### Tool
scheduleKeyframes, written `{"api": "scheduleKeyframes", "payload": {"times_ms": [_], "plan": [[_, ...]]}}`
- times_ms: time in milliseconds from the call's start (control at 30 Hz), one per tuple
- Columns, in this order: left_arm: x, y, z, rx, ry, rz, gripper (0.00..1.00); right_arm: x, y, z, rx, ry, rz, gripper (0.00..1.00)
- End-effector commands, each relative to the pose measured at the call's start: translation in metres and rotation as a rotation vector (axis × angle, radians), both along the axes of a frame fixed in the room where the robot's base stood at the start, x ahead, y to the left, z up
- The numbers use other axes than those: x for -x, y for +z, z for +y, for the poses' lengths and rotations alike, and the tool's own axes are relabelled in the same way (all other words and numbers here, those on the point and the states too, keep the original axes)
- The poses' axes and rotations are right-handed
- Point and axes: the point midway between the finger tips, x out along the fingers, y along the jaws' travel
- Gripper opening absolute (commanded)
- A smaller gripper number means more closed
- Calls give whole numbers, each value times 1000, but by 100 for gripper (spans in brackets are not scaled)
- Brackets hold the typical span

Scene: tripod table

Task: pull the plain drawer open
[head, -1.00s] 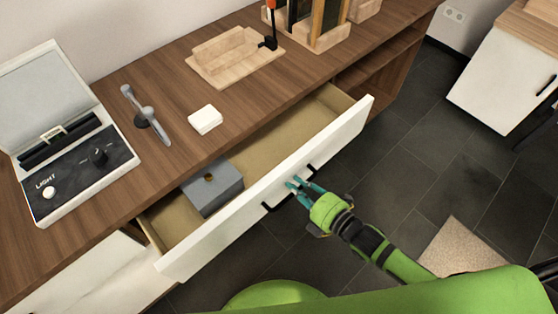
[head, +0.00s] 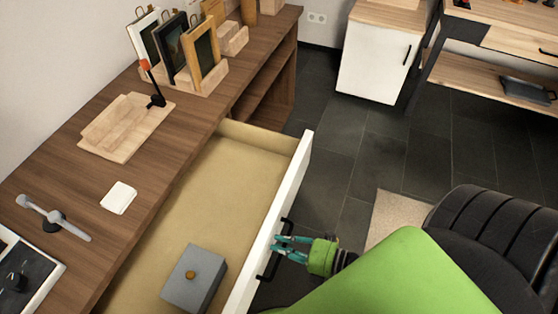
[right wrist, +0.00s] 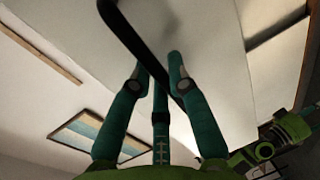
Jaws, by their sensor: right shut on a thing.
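The plain drawer (head: 291,185) has a white front and a light beige inside. In the head view it stands well out from the wooden desk. My right gripper (head: 277,246) is at the drawer front, shut on its black bar handle (head: 263,277). In the right wrist view, the teal fingers of the right gripper (right wrist: 158,72) lie on both sides of the black handle (right wrist: 128,35), with the white front behind. My left gripper is not seen in the head view.
A grey box (head: 192,283) with a round brown knob lies in the drawer. The desk top (head: 150,190) carries a white block (head: 118,198), a wooden tray (head: 122,128) and framed pictures (head: 203,55). A white cabinet (head: 372,62) stands beyond.

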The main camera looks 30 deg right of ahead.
Motion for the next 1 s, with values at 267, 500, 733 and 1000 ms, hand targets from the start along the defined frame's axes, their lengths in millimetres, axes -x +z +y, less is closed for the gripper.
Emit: {"api": "scheduleKeyframes", "payload": {"times_ms": [267, 500, 733, 1000], "plan": [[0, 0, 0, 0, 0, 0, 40, -1, 0, -1, 0, -2, 0, 30], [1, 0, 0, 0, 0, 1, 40, -1, 0, 0, 0, -1, 0, 30], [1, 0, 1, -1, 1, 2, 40, 0, 0, 0, 0, -1, 0, 30], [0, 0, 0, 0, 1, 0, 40, 29, 6, -21, 2, -1, 6, 30]]}}
